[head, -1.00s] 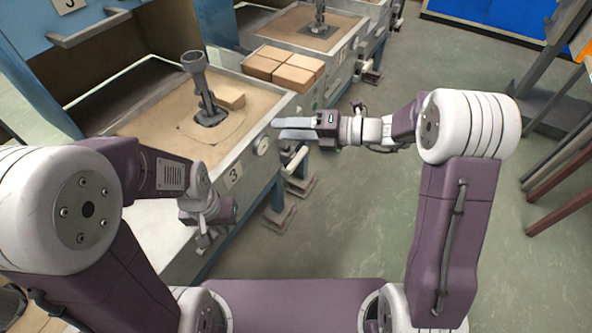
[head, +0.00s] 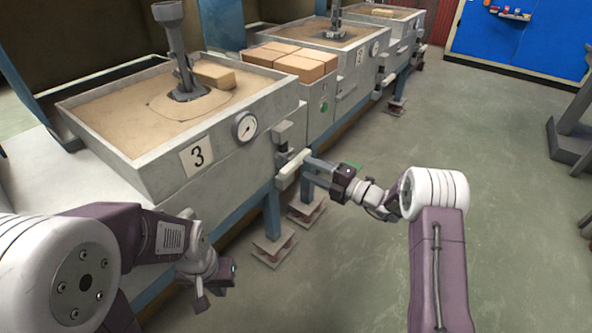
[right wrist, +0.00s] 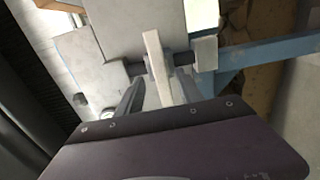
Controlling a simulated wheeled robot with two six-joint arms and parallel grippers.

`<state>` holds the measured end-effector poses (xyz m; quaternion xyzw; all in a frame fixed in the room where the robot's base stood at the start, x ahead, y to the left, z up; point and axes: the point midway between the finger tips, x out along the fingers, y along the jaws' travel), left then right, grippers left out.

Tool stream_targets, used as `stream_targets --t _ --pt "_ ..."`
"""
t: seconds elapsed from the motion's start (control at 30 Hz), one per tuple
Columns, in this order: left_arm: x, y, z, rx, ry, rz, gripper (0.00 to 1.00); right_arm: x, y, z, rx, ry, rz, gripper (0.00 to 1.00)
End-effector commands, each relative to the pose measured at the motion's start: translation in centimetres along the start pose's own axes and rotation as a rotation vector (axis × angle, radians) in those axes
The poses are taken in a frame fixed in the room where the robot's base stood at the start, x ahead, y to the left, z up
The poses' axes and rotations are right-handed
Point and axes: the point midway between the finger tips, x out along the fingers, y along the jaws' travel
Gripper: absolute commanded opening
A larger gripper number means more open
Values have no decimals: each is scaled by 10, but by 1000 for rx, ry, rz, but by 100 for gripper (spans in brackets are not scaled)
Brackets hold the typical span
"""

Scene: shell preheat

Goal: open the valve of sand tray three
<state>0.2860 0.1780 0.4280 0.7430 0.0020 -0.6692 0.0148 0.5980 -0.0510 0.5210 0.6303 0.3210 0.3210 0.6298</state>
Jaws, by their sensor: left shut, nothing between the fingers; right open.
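Sand tray three (head: 105,160) carries a plate (head: 198,156) with the number 3. On its front right are a round gauge (head: 245,126) and the valve's pale handle (head: 291,170). My right gripper (head: 308,170) is open at the handle. In the right wrist view the pale bar of the handle (right wrist: 156,62) stands between the tips of my right fingers (right wrist: 160,92); I cannot tell whether they touch it. My left gripper (head: 203,294) is shut and empty, low in front of the tray's cabinet and away from the valve.
A dark pipe (head: 178,50) and a tan block (head: 214,74) stand in the sand. Several bricks (head: 290,56) lie on the neighbouring ledge. Another sand tray (head: 312,36) is behind. A blue leg (head: 272,210) is below the handle.

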Motion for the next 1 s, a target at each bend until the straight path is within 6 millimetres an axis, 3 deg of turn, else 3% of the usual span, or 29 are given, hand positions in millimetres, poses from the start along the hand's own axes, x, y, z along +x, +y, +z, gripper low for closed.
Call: stream_targets --t 0.03,0.1,0.3,0.6,0.77,1.0 --pt "17 0 2 0 0 0 0 12 -8 -2 -5 5 3 44" --pt "26 0 3 0 -1 0 0 26 -8 -1 -4 4 2 44" --pt "41 -1 4 0 -1 0 0 54 -4 0 -3 1 1 44" --pt "40 -1 4 0 -1 0 0 58 0 0 0 0 0 44" --pt "40 -1 4 0 -1 0 0 58 0 0 0 0 0 2" --pt "40 -1 4 0 -1 0 0 58 -1 0 0 0 0 0"
